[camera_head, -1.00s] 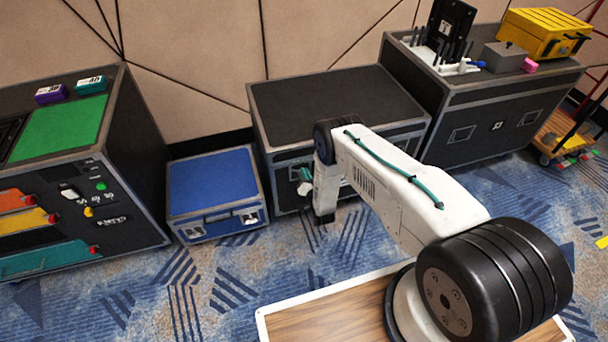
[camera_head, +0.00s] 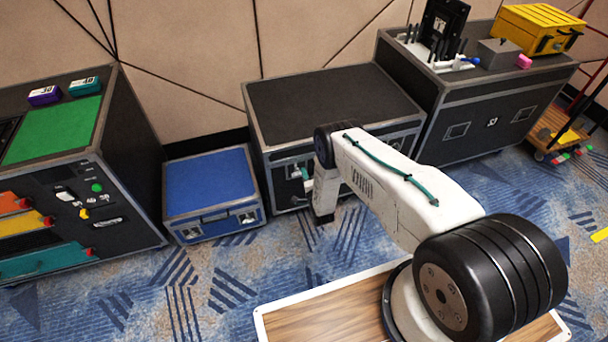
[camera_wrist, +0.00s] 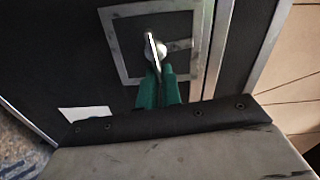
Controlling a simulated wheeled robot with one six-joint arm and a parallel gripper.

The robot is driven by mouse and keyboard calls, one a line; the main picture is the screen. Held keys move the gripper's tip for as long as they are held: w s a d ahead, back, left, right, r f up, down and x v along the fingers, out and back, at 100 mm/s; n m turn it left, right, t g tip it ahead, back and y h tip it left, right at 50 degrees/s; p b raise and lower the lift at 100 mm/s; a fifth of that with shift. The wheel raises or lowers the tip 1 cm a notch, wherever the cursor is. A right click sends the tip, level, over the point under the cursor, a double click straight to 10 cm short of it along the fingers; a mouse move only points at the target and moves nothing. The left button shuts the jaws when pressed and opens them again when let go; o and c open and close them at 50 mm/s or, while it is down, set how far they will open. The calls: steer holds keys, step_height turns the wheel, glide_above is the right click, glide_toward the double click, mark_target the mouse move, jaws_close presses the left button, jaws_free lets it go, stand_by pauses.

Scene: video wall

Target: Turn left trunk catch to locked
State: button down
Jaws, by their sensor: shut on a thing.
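The black trunk (camera_head: 335,100) with grey metal edges stands against the wall in the middle of the head view. In the wrist view, its catch is a small silver lever (camera_wrist: 152,48) on a round hub, inside a square metal-framed plate (camera_wrist: 118,70). My gripper (camera_wrist: 157,80) has green fingertips, closed together on the near end of the lever. The lever stands nearly in line with the fingers. The fingertips hide its gripped end. In the head view my arm partly covers the trunk's front, and the catch is too small there to read its position.
A low blue case (camera_head: 211,180) stands close left of the trunk. A larger black case (camera_head: 490,105) stands to its right, with a yellow box (camera_head: 538,30) on top. A console with a green pad (camera_head: 52,130) is at far left. Patterned carpet in front is open.

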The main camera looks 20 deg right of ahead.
steer(key=shift+f+m, duration=0.15)
steer(key=shift+m, duration=0.65)
steer(key=c, duration=1.6)
jaws_free()
steer(key=s, duration=0.7)
steer(key=shift+s, duration=0.4)
